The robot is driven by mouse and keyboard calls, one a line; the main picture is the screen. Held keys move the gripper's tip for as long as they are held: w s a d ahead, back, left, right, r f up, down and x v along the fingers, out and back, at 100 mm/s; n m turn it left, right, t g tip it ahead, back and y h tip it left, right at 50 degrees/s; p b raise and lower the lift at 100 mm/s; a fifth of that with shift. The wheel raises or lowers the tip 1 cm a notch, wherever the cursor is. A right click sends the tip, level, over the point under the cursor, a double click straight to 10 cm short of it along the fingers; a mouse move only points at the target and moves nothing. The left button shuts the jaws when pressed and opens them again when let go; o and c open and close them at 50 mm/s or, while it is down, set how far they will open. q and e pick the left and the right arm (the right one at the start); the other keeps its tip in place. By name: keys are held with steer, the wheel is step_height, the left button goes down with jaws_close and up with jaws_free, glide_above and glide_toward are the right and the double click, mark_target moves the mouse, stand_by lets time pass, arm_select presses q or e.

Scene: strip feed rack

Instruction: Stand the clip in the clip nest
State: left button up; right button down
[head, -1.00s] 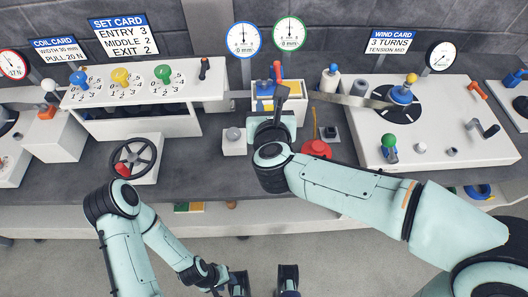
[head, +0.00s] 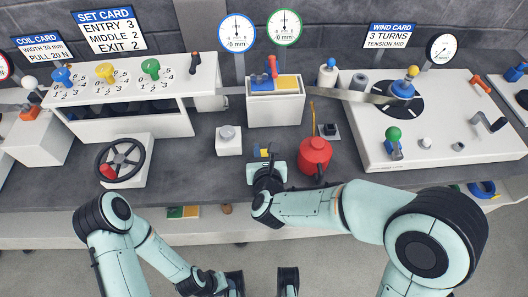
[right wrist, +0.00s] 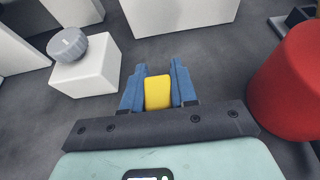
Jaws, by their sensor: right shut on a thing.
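In the right wrist view my right gripper (right wrist: 158,90) is shut on a small yellow piece (right wrist: 157,92), which I take to be the clip. It stands between the two blue fingers, above the dark bench. In the head view my right gripper (head: 262,152) is over the front of the bench, left of the red can. The clip shows there only as a small yellow patch. I cannot tell for sure which fixture is the clip nest; a small dark square holder (head: 328,131) stands behind the red can. My left gripper (head: 234,284) is low at the bottom edge, its fingers unclear.
A red can (head: 315,156) with a thin spout stands close right of my right gripper. A white block with a grey knob (head: 228,140) is to its left. Behind is a white box (head: 275,110) with blue and yellow parts and a red lever. A handwheel (head: 121,160) stands left.

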steer(key=shift+f, duration=0.1)
steer(key=shift+f, duration=0.15)
steer(key=c, duration=0.9)
jaws_free()
